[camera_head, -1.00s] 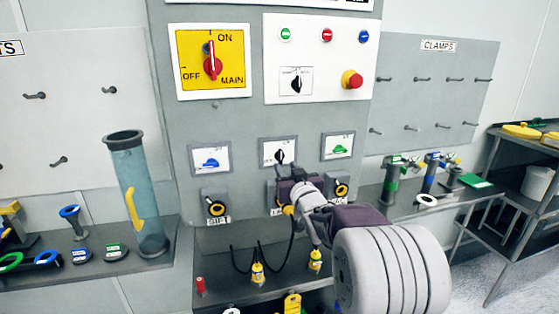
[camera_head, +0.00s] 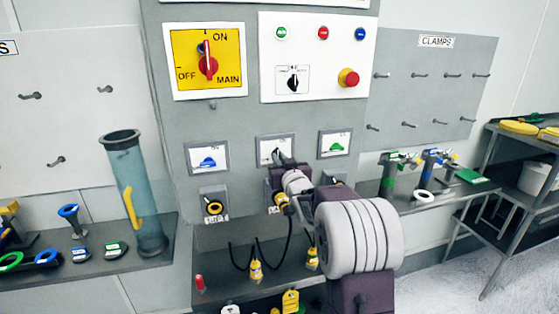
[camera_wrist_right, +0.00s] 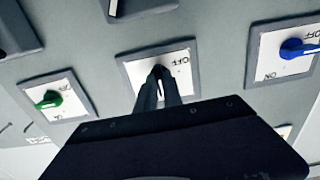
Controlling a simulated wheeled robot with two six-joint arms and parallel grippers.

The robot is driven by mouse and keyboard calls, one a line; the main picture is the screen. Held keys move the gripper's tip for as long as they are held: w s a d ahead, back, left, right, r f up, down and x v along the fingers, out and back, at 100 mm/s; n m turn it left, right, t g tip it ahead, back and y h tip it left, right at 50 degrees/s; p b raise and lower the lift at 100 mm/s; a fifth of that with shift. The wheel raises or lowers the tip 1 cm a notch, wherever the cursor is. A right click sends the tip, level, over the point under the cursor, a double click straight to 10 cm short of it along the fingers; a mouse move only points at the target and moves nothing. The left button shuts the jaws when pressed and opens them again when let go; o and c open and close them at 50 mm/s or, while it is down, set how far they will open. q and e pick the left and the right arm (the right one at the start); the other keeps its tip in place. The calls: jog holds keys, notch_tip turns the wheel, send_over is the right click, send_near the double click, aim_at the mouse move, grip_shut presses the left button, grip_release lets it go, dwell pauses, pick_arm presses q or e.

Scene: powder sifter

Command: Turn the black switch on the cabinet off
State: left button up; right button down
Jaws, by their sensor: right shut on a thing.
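The black switch (camera_head: 275,153) sits on a white plate in the middle of the lower row on the grey cabinet (camera_head: 235,125). In the right wrist view the switch (camera_wrist_right: 158,70) is mostly hidden between my fingertips, and its white plate (camera_wrist_right: 184,68) shows an OFF label to the right. My right gripper (camera_head: 280,159) reaches up to the switch from below right. In the right wrist view its fingers (camera_wrist_right: 160,82) are shut on the switch. The switch's exact angle is hard to tell. My left gripper is not in view.
A blue switch (camera_head: 208,161) and a green switch (camera_head: 336,147) flank the black one. Plugs with cables hang below. A clear tube (camera_head: 130,190) stands at left.

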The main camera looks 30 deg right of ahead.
jog(key=shift+f+n+b, duration=0.1)
jog(key=shift+n+b, duration=6.25)
jog(key=shift+n, duration=2.55)
jog(key=c, duration=1.5)
grip_release()
